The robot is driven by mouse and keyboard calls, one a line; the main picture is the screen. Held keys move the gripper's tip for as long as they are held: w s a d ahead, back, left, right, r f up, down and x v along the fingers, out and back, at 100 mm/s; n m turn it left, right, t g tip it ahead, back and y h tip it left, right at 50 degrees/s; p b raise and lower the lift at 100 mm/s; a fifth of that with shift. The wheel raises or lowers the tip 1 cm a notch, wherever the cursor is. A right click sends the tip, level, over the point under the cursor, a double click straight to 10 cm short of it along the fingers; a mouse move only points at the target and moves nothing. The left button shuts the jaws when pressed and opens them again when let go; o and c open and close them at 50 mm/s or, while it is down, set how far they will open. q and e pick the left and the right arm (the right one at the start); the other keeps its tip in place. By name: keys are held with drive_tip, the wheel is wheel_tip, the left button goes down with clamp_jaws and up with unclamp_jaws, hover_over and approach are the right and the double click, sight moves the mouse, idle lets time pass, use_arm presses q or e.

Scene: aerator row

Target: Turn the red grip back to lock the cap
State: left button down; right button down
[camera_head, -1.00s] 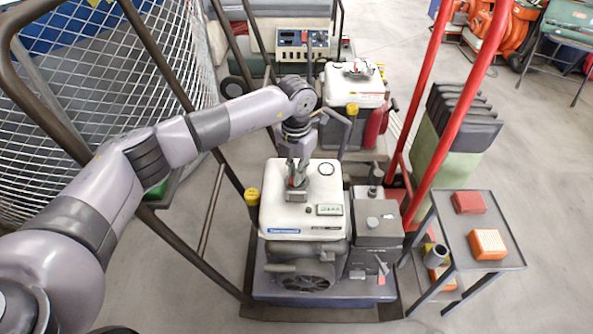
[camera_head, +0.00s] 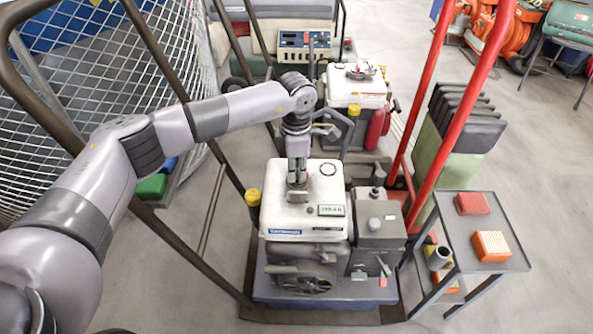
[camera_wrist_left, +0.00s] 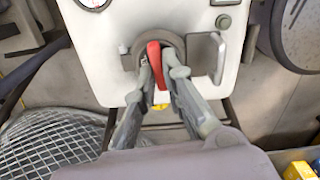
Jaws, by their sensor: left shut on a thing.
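The red grip (camera_wrist_left: 154,62) shows in the left wrist view, standing up on a round dark cap (camera_wrist_left: 140,48) on the top of the white machine (camera_head: 288,215). My left gripper (camera_wrist_left: 157,74) has its two fingers on either side of the red grip and is shut on it. In the head view my left gripper (camera_head: 297,178) points straight down onto the machine's top and hides most of the cap and grip. My right gripper is in neither view.
A second white machine (camera_head: 357,90) stands behind. Red rails (camera_head: 468,110) rise at the right. A small grey table (camera_head: 490,225) holds an orange box (camera_head: 491,245) and a red box (camera_head: 472,204). A wire mesh guard (camera_head: 95,70) is at the left.

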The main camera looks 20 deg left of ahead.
sight(297, 173)
use_arm(q)
drive_tip(key=shift+m, duration=0.6)
drive_tip(key=c, duration=1.7)
unclamp_jaws()
drive_tip(key=shift+r, duration=0.15)
wheel_tip(297, 173, up, 12)
drive_tip(key=shift+f, duration=0.1)
drive_tip(key=shift+d+f, duration=0.1)
